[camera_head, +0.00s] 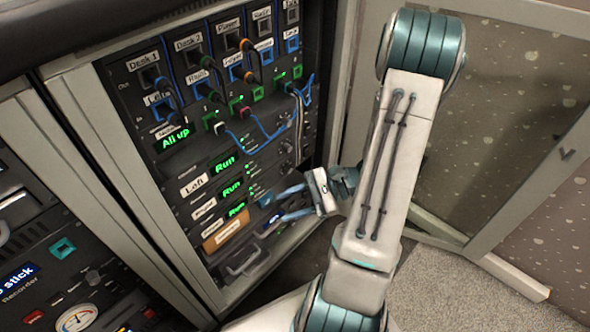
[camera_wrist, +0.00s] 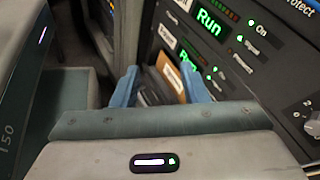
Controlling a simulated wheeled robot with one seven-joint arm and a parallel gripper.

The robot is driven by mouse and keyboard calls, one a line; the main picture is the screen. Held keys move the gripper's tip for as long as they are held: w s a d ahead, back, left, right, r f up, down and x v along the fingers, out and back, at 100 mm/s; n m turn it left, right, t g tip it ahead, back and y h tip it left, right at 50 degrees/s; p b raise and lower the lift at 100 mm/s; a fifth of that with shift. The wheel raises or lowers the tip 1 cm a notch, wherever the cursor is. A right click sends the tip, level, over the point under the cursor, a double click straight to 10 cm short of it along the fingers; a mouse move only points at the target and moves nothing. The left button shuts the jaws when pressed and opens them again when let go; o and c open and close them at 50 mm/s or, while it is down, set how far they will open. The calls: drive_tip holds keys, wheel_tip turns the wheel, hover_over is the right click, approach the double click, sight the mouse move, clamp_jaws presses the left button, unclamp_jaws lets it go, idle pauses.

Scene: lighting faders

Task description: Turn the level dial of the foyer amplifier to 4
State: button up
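The rack (camera_head: 215,140) holds a stack of black amplifier units with green "Run" displays (camera_head: 230,188) and white name labels. One label (camera_head: 195,185) seems to read "Loft"; the others are too small to read, so I cannot tell which unit is the foyer amplifier. Small round dials (camera_head: 286,148) sit on the right side of the units. In the wrist view a dial (camera_wrist: 312,127) is cut by the right edge; its setting is unreadable. My gripper (camera_head: 282,208) is open and empty before the lower units; its blue fingers (camera_wrist: 159,66) stand apart, left of that dial.
An orange-brown panel (camera_head: 226,230) and a drawer-like unit with a handle (camera_head: 245,264) lie low in the rack. Blue cables (camera_head: 262,135) hang across the upper patch panel. A second rack (camera_head: 60,260) stands at left. Carpet (camera_head: 440,275) is clear at lower right.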

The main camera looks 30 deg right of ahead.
drive_tip(key=w+d+f+m+t+h, duration=0.15)
drive_tip(key=d+f+m+t, duration=0.25)
drive_tip(key=d+m+t, duration=0.4)
drive_tip(key=m+t+h+p, duration=0.1)
drive_tip(key=m+t+h, duration=0.4)
drive_tip(key=m, duration=0.1)
approach(291, 171)
drive_tip(key=b+x, duration=0.3)
drive_tip(key=x, duration=0.5)
drive_tip(key=shift+s+r, duration=0.1)
clamp_jaws()
